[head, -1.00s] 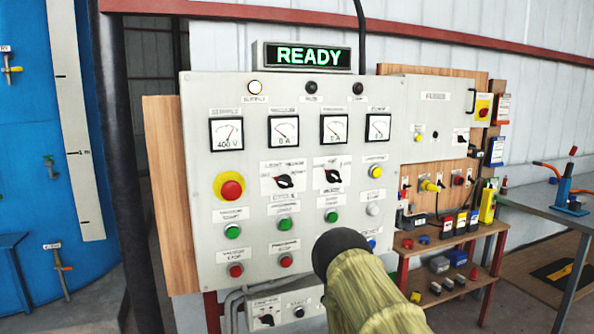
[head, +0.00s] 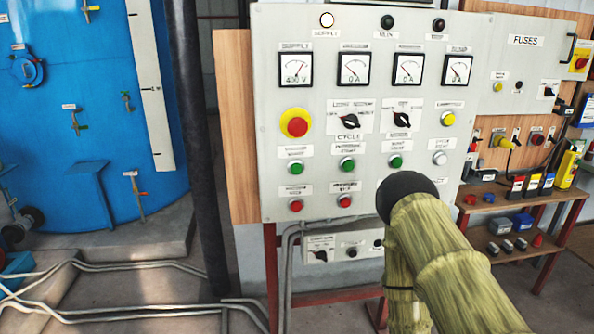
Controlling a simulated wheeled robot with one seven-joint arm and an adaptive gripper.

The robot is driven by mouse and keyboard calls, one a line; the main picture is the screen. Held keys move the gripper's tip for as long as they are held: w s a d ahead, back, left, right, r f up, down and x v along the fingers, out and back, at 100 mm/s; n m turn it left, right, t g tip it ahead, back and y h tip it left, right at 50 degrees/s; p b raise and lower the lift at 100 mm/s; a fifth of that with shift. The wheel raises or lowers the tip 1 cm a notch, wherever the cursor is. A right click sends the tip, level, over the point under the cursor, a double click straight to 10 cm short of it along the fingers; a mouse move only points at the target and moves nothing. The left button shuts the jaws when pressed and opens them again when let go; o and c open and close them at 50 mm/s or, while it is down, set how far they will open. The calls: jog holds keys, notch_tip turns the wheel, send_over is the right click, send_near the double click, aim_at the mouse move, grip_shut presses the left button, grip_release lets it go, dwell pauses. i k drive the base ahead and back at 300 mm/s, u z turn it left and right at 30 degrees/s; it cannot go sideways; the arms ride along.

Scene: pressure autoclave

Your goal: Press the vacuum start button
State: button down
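The grey control panel (head: 275,120) faces me, with a row of three green buttons below the selector switches. The left green button (head: 296,167) sits under a small label that seems to read vacuum start, though the print is blurred. A red button (head: 296,206) is straight below it. Another green button (head: 347,164) is to its right, with a red one (head: 344,201) below, and a third green button (head: 395,161) is further right. My arm, in a yellow-green sleeve with a dark rounded joint, covers the panel's lower right. My gripper's fingers do not show.
A red emergency knob (head: 295,123) on a yellow ring is above the left green button. A dark vertical post (head: 190,120) and a blue vessel (head: 60,150) stand left. Pipes (head: 130,310) run along the floor. A shelf (head: 480,190) with small parts stands right.

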aim_at(296, 168)
jog(key=k, duration=1.35)
jog(key=z, duration=0.6)
jog(key=i, duration=1.35)
jog(key=u, duration=0.75)
